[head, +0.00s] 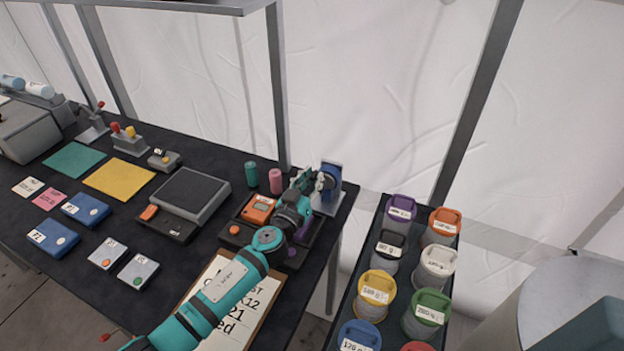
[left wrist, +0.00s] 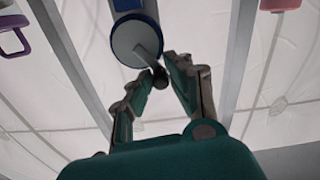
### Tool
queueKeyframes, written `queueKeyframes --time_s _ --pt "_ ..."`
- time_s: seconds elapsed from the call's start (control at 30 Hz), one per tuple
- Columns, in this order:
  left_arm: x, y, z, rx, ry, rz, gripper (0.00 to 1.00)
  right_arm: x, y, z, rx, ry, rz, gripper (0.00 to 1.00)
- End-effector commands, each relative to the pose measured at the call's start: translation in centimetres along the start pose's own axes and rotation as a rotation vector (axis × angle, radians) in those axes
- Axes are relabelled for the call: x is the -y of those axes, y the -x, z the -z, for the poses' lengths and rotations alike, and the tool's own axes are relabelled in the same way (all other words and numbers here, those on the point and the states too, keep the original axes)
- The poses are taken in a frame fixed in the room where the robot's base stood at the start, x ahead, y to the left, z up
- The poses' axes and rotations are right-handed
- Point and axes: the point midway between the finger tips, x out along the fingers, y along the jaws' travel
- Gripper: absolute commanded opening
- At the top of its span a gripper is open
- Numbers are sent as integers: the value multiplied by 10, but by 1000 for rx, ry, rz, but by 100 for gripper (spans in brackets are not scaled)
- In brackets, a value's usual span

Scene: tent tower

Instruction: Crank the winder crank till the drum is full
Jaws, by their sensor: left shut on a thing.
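The winder (head: 331,178), with a blue drum and a grey stand, is at the right end of the dark table in the head view. In the left wrist view, the drum's round grey face (left wrist: 128,42) has a blue rim. The crank (left wrist: 149,58) is a short arm running from the face down to a dark knob. My left gripper (head: 312,182) reaches the winder from its left side. Its fingertips (left wrist: 162,82) close around the knob. How full the drum is cannot be told. My right gripper is not in view.
Green (head: 252,174) and pink (head: 276,181) spools stand left of the gripper. An orange-fronted device (head: 258,209) and a clipboard (head: 222,272) lie near my arm. A rack of labelled, lidded canisters (head: 402,207) stands right of the table. A metal post rises behind the spools.

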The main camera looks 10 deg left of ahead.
Motion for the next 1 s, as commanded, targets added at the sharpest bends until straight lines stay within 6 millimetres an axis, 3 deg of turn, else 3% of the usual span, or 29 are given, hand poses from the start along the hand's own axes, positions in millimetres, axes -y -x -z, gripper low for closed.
queueKeyframes --time_s 0.37,1.0 --pt "-4 0 1 -1 -98 0 0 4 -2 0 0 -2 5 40" --pt "-25 0 3 -6 -666 1 0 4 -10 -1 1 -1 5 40"
